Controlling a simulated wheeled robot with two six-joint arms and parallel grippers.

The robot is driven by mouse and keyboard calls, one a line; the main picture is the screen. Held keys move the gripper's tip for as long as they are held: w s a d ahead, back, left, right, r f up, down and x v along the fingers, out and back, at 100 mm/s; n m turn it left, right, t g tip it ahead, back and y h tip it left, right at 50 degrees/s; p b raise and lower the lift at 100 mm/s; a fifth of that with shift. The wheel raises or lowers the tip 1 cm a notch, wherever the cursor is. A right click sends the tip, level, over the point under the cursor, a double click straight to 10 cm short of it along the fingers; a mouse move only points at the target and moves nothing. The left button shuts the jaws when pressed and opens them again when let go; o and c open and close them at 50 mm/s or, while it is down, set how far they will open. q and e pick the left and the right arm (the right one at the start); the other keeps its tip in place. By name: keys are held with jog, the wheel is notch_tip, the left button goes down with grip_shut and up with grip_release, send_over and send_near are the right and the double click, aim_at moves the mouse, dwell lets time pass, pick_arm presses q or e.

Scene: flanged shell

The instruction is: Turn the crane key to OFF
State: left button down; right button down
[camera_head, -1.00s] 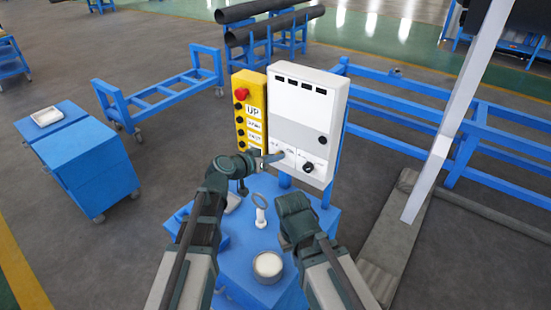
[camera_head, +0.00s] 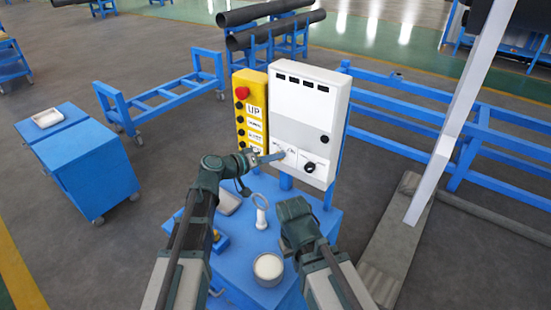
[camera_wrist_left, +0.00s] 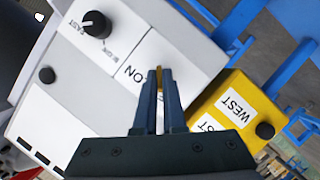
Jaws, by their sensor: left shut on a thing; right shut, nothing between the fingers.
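The white control cabinet (camera_head: 305,112) stands upright behind the blue cart. My left gripper (camera_head: 281,156) reaches to the lower left of its face. In the left wrist view, my left gripper (camera_wrist_left: 159,85) is shut on a small brass-coloured key (camera_wrist_left: 159,74), of which only a sliver shows between the fingertips. An ON label (camera_wrist_left: 133,74) is beside the fingers; no OFF label can be read, and the key's angle is hidden. A black rotary knob (camera_wrist_left: 96,25) is apart from the gripper. My right gripper (camera_head: 293,208) is shut and empty, low in front of the cabinet.
A yellow button box (camera_head: 251,110) with a red button adjoins the cabinet's left side. On the blue cart (camera_head: 235,250) stand a white ring-topped piece (camera_head: 261,212) and a round cup (camera_head: 267,267). Blue rails (camera_head: 400,95) run behind the cabinet.

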pick_arm(q)
jog(key=shift+s, duration=0.1)
jog(key=c, duration=1)
grip_release()
jog(key=p+v, duration=0.3)
jog(key=v, duration=1)
jog(key=shift+a+p, duration=0.35)
jog(key=shift+p, duration=0.05)
jog(key=shift+s+d, duration=0.1)
jog(key=shift+s, duration=0.05)
